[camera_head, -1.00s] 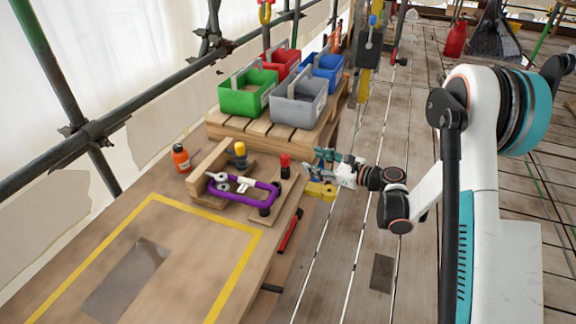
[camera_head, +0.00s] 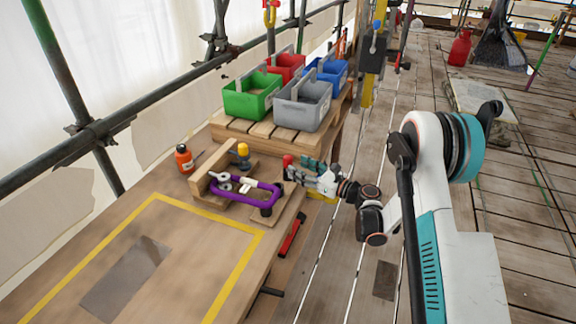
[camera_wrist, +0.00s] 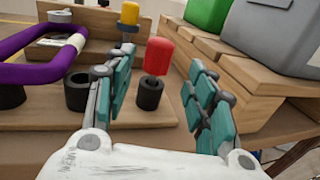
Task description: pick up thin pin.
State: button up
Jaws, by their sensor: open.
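A yellow-headed pin (camera_wrist: 129,14) stands further back, also in the head view (camera_head: 243,150). I cannot tell by thickness which one is the thin pin. My gripper (camera_wrist: 160,72), with teal finger pads, is open and empty. In the wrist view the red-headed pin appears between the fingers, near or just beyond the tips; contact is not visible. In the head view my gripper (camera_head: 300,172) is beside the red head.
An empty-looking black socket (camera_wrist: 78,92) is left of the fingers. A purple handle frame (camera_head: 218,194) lies on the board beside it. Green (camera_head: 250,102) and grey (camera_head: 300,112) bins stand on a slatted wooden platform behind. An orange bottle (camera_head: 184,160) is at left.

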aim_at(288, 160)
jog(key=x, duration=0.1)
jog(key=b+x, duration=0.1)
jog(key=x, duration=0.1)
jog(key=b+x, duration=0.1)
jog(key=shift+a+r, duration=0.4)
jog(key=shift+a, duration=0.05)
jog(key=shift+w+a+r, duration=0.1)
jog(key=shift+w+a, duration=0.15)
jog(key=shift+w, duration=0.05)
jog(key=c, duration=1.2)
